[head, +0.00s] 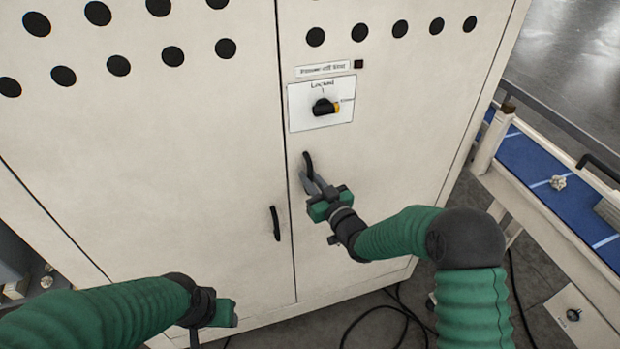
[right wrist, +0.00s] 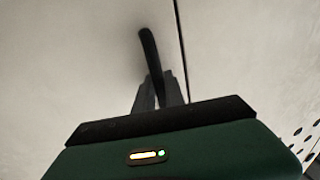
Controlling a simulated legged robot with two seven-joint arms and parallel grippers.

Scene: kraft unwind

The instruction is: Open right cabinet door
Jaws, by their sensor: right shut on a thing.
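The right cabinet door (head: 400,130) is a cream panel that looks closed, its left edge level with the left door (head: 150,150) along a thin seam. Its black handle (head: 308,163) is near that seam, below the switch plate. My right gripper (head: 310,182) is shut on this handle; in the right wrist view the handle (right wrist: 149,45) runs down between the grey fingers (right wrist: 158,92). My left gripper (head: 222,313) is low in front of the left door, away from its handle; its fingers are not clear.
A black rotary knob (head: 323,106) sits on a white plate marked "Locked". The left door has its own black handle (head: 275,223). A blue conveyor (head: 545,175) with a rail stands right of the cabinet. Black cables (head: 390,312) lie on the floor.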

